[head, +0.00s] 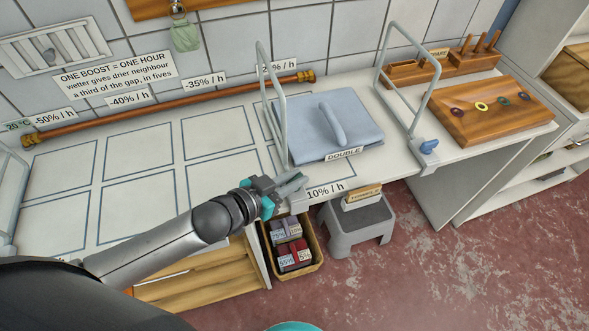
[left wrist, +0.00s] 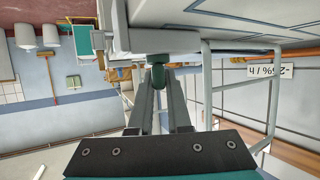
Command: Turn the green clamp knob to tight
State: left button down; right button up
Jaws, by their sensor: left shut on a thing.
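The green clamp knob (left wrist: 158,77) shows in the left wrist view, dark green, under the edge of the white worktop and between the tips of my left gripper (left wrist: 160,92). In the head view my left gripper (head: 292,184) is at the front edge of the worktop, by the foot of the left grey wire frame (head: 285,130). It is shut on the knob, which its fingers hide there. I cannot read the knob's turn position. My right gripper is in neither view.
A folded blue cloth (head: 312,124) labelled DOUBLE lies right of the frame. A second frame (head: 425,95) has a blue clamp knob (head: 429,146). A basket of blocks (head: 318,262) and a grey step stool (head: 357,228) stand below. The worktop left of the frame is clear.

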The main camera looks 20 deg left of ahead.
pick_arm(q)
jog(key=m+h, duration=0.1)
jog(key=m+g+h, duration=0.1)
jog(key=shift+w+a+r+g+h, duration=0.1)
jog(key=shift+w+a+g+h, duration=0.1)
jog(key=shift+g+h, duration=0.1)
jog(key=shift+d+m+g+h, duration=0.1)
jog(key=shift+m+g+h, duration=0.8)
jog(key=shift+m, duration=0.4)
jog(key=shift+s+d+m+g+h, duration=0.15)
jog(key=shift+m+g+h, duration=0.15)
jog(key=shift+m+g, duration=0.2)
jog(key=c, duration=0.9)
grip_release()
jog(key=shift+o, duration=0.2)
jog(key=v, duration=1.5)
